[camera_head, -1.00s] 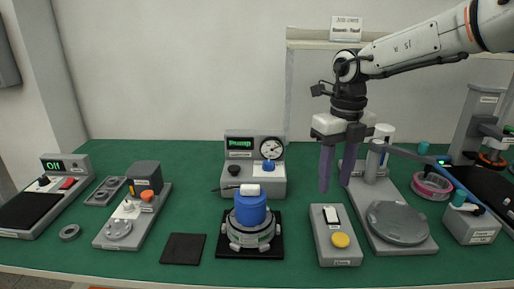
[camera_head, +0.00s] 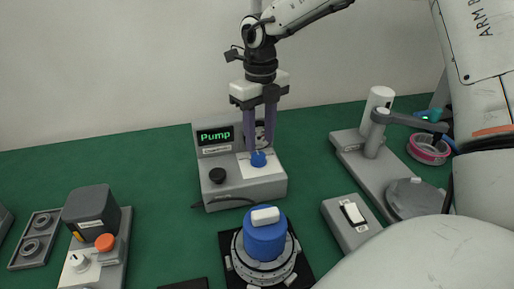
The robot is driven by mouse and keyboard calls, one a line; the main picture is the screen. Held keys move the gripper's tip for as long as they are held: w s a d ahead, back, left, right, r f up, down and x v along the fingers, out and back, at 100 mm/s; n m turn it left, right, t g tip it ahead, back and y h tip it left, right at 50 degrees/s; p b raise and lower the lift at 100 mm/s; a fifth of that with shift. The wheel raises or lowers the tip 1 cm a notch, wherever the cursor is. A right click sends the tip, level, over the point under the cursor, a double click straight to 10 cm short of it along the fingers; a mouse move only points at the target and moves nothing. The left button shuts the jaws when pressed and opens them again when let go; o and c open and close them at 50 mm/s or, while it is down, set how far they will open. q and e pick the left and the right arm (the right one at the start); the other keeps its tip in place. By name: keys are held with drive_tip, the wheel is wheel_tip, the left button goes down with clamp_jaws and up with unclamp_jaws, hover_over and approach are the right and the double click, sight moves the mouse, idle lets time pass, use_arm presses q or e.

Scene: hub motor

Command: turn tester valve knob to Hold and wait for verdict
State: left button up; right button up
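The tester (camera_head: 245,183) is a grey box at the middle of the green table. Its screen (camera_head: 215,135) reads "Pump" in green. A blue knob (camera_head: 258,159) sits on a white plate on its sloped front, with a black knob (camera_head: 217,175) to its left. My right gripper (camera_head: 260,148) points down just above and around the blue knob, with its two purple fingers apart. Whether they touch the knob I cannot tell. The fingers cover most of the round gauge. My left gripper is out of view.
A blue-topped hub motor (camera_head: 265,240) stands on a black mat in front of the tester. A grey switch box (camera_head: 350,220) and a stand with an arm (camera_head: 375,150) are to the right. A grey unit with an orange button (camera_head: 105,242) is at left.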

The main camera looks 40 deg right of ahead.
sight(259, 155)
wheel_tip(259, 155, down, 4)
drive_tip(key=shift+f, duration=0.1)
drive_tip(key=shift+w+f, duration=0.1)
drive_tip(key=shift+f, duration=0.25)
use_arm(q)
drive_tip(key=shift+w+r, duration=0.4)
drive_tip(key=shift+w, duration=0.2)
